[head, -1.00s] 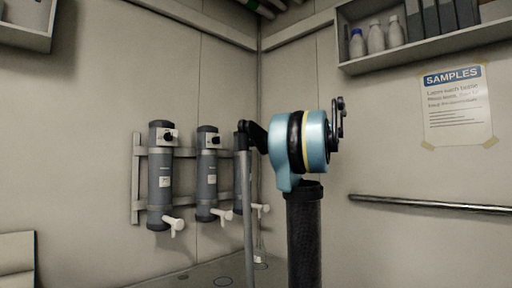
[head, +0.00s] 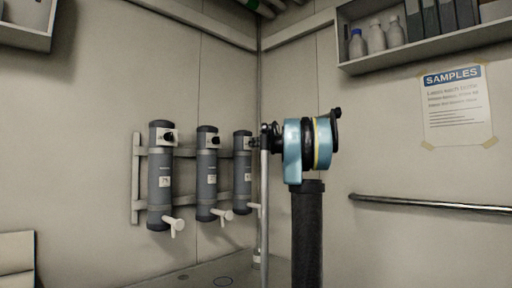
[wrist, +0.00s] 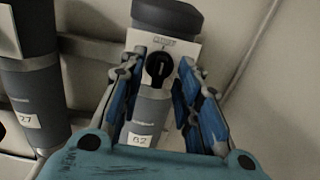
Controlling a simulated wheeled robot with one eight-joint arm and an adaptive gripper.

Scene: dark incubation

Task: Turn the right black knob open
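Three grey cylinders with black knobs hang on a wall rack. The right cylinder (head: 242,178) is partly behind my arm in the head view. In the wrist view the right cylinder (wrist: 152,108) stands upright in the middle. Its black knob (wrist: 159,66) sits on a pale plate near its top, with a light mark on it. My gripper (wrist: 162,60) is open, with one blue-padded finger to the left of the knob and one to the right. I see gaps between both fingers and the knob. In the head view my fingers are too small to make out.
The middle cylinder (head: 207,180) and left cylinder (head: 160,182) have white taps below. A neighbouring cylinder (wrist: 30,90) stands left in the wrist view. A metal rail (head: 430,205) runs along the right wall, under a SAMPLES notice (head: 456,106). A shelf (head: 420,42) hangs above.

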